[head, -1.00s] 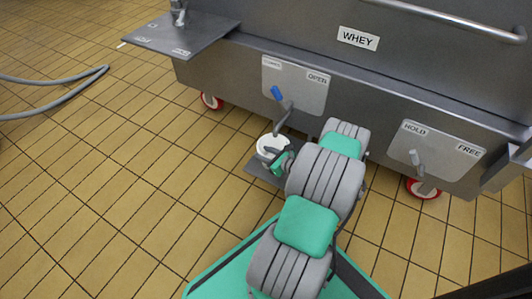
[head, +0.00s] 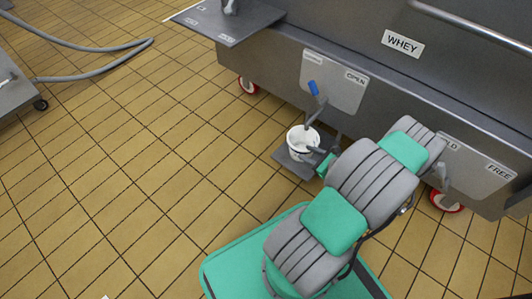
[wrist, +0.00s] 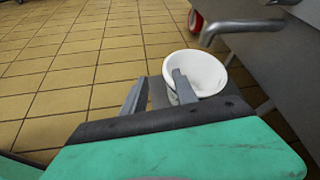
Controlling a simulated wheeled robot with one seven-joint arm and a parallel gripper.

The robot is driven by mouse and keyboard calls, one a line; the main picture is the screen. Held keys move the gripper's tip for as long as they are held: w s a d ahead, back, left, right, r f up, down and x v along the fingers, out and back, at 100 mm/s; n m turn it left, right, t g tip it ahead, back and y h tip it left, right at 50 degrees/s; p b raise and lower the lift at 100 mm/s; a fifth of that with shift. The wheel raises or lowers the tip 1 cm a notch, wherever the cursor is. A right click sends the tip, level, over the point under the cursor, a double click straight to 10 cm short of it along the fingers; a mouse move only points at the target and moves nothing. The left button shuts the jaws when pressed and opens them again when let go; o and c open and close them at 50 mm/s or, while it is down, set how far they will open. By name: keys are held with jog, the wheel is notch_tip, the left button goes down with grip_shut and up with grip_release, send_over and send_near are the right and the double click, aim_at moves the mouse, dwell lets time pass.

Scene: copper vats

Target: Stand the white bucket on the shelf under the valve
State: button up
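The white bucket (head: 296,140) stands upright on the small dark shelf (head: 283,158), low against the vat. The valve (head: 314,110), with a blue handle, has its spout end above the bucket in the head view. In the wrist view the spout (wrist: 240,25) reaches over the bucket's far rim (wrist: 215,62). My gripper (wrist: 159,74) is open at the near side of the bucket. Its right finger overlaps the bucket's opening. Its left finger is outside, with a gap to the bucket wall. Whether the right finger touches the bucket cannot be told.
The steel vat (head: 400,105) marked WHEY fills the right and back, on red-rimmed wheels. A HOLD/FREE lever plate (head: 490,165) is at the right. A steel ledge (head: 228,22) juts out at upper left. A grey hose (head: 95,47) lies far left. Tiled floor at left is mostly clear.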

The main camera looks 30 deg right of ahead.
jog(key=w+a+r+n+g+y, duration=0.1)
jog(key=w+a+r+n+g, duration=0.25)
jog(key=a+r+n, duration=0.55)
jog(key=w+a+r+n+g+y, duration=0.1)
jog(key=w+a+r+n+g, duration=0.2)
jog(key=a+r+n+g, duration=0.5)
jog(key=s+a+r+n+h, duration=0.3)
jog(key=s+a+r+n, duration=0.7)
jog(key=s+a+n, duration=0.3)
jog(key=shift+a+r+n+t+h, duration=0.3)
jog(key=shift+n+t+h, duration=0.15)
jog(key=shift+n, duration=0.25)
